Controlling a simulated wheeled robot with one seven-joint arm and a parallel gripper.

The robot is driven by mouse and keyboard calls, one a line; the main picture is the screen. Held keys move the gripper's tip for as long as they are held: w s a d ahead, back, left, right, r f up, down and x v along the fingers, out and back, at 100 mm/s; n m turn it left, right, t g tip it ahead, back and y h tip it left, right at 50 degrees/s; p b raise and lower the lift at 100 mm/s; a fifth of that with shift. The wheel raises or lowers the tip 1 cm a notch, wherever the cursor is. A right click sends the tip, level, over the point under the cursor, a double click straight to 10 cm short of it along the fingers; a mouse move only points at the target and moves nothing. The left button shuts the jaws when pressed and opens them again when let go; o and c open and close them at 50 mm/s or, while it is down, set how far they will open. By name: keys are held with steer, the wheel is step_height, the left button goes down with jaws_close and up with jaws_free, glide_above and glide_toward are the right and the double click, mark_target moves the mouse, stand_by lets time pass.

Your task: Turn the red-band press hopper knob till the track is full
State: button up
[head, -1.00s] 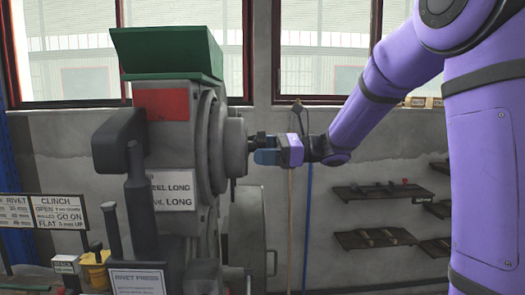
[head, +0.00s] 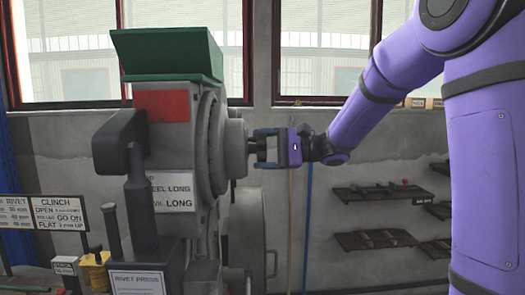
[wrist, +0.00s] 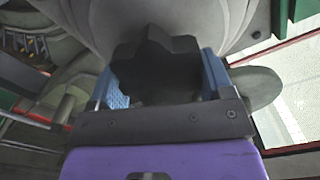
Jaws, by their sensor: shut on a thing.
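The rivet press (head: 172,160) with the red band (head: 160,104) stands left of centre in the head view, with a green hopper (head: 165,52) on top. My gripper (head: 260,148) reaches in from the right at the press's round side housing (head: 212,145). It is shut on the dark hopper knob (wrist: 155,62), a lobed knob that fills the space between the blue fingers in the wrist view. In the head view the fingers sit one above the other. The track and its fill level cannot be made out in either view.
A black lever (head: 139,195) stands at the press's front. Sign boards (head: 58,213) and a yellow container (head: 95,270) are at lower left. Wall shelves (head: 383,193) hang at right.

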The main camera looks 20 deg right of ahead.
steer(key=n, duration=0.7)
steer(key=shift+r, duration=0.1)
steer(key=n, duration=0.6)
steer(key=shift+r, duration=0.1)
steer(key=shift+n, duration=0.4)
steer(key=o, duration=0.9)
steer(key=shift+o, duration=0.2)
steer(key=v, duration=1.1)
steer(key=shift+a+r, duration=0.1)
steer(key=shift+a, duration=0.05)
